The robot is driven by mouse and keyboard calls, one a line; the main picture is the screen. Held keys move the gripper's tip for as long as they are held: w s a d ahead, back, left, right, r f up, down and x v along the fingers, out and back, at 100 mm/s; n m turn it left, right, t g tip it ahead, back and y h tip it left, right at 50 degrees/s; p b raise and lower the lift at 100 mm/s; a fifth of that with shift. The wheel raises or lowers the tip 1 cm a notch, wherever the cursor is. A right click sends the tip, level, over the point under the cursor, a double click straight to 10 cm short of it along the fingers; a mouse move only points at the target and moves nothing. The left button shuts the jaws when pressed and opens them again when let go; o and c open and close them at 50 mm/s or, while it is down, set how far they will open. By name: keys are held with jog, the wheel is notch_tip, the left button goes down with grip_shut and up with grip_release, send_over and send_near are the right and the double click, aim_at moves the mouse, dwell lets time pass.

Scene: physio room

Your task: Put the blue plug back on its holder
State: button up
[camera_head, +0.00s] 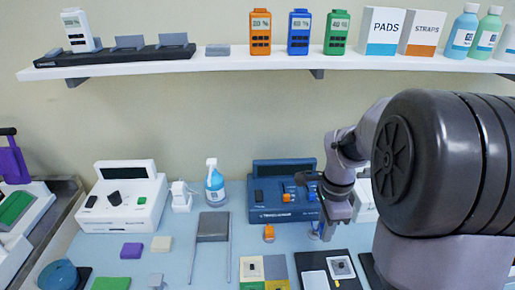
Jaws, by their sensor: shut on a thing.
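My gripper (327,229) points down at the right of the table, in front of the blue device. It is shut on a small blue thing, which looks like the blue plug (315,235). Most of the plug is hidden by the fingers, and I cannot tell whether it touches the table. A small orange plug-like piece (269,233) stands upright to the left of my gripper. I cannot make out for sure which thing is the blue plug's holder.
The blue device (267,207) stands behind my gripper, and a white device (123,207) stands further left. Black-framed pads (315,279) lie in front. A grey stand with two rods (213,228) is at the middle. A shelf (200,65) runs above.

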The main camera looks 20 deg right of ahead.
jog(key=p, duration=0.1)
send_over(315, 230)
jog(key=shift+s+f, duration=0.1)
jog(key=shift+f, duration=0.7)
jog(key=shift+f+b, duration=2.05)
jog(key=shift+f, duration=0.55)
jog(key=shift+f+b, duration=0.9)
jog(key=shift+f, duration=0.25)
jog(key=o, duration=1.5)
jog(key=shift+o, duration=0.2)
jog(key=shift+r, duration=0.15)
notch_tip(315, 230, up, 7)
jog(key=p, duration=0.5)
jog(key=shift+p, duration=0.4)
